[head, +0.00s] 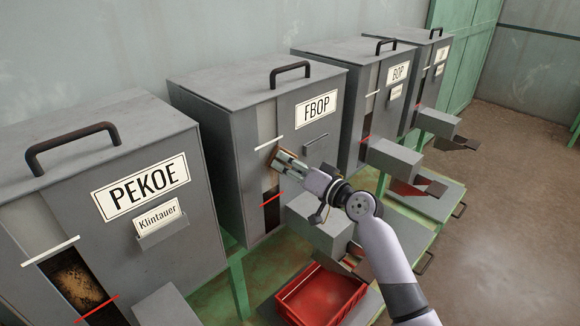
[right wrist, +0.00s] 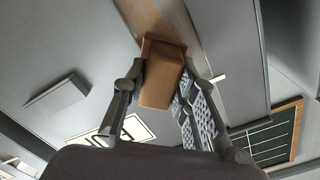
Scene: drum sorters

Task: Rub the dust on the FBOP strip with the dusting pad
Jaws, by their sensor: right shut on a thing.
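The FBOP sorter is a grey box with an FBOP label (head: 316,108) on its front. Its strip (head: 267,122) is a pale upright band left of the label, with a white mark (head: 268,143) and a red mark (head: 271,198) across it. Between the marks it looks brownish. My right gripper (head: 278,160) is at the strip, between the two marks. It is shut on the dusting pad, a tan-brown block (right wrist: 162,75) seen between the fingers in the right wrist view. The pad is at or against the strip; exact contact is unclear. My left gripper is not in view.
The PEKOE sorter (head: 150,235) stands at the left, the BOP sorter (head: 385,90) at the right, with another beyond. A grey chute (head: 320,222) juts out below my right gripper. A red crate (head: 322,296) stands under it. Open floor lies at the right.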

